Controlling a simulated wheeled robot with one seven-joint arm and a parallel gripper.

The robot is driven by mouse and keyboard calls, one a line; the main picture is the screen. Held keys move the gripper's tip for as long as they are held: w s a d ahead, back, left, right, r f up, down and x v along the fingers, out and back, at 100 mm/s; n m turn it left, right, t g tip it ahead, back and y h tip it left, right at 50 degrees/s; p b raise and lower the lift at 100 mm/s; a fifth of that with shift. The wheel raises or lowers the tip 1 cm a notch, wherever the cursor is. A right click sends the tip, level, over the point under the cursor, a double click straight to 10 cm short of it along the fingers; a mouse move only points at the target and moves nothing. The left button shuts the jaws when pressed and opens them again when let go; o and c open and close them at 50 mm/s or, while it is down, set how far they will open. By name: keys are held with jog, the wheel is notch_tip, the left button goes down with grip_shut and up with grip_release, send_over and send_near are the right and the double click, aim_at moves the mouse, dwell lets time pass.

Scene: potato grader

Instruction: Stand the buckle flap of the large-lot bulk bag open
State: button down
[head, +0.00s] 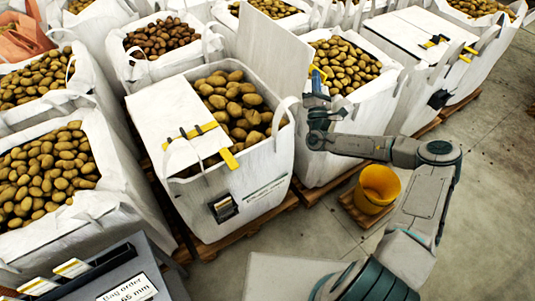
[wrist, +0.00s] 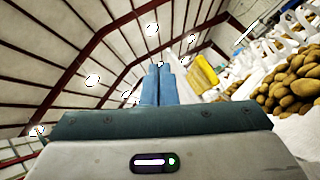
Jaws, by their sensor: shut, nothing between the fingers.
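The middle bulk bag (head: 255,180) is white, with a label too small to read. One white flap (head: 165,115) lies flat over its left part, crossed by a yellow strap (head: 193,136) with dark fittings; the strap end hangs at the front. A second white flap (head: 272,55) stands up along the bag's back right side. A yellow piece (head: 319,72) shows at its right edge, and a yellow strip (wrist: 205,72) shows in the wrist view. My gripper (head: 318,80) is shut and empty beside that edge; its blue fingers (wrist: 160,85) are together. I cannot tell whether they touch the flap.
Potatoes (head: 238,105) show in the bag's open part. Other filled bags (head: 345,65) crowd behind and left. A closed bag (head: 420,35) stands right. A grey desk with cards (head: 125,285) is front left.

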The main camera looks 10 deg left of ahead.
jog(key=shift+d, duration=0.1)
dwell(0.3)
jog(key=s+a+r, duration=0.2)
jog(key=s+a, duration=0.2)
jog(key=s, duration=0.8)
jog(key=shift+s, duration=0.25)
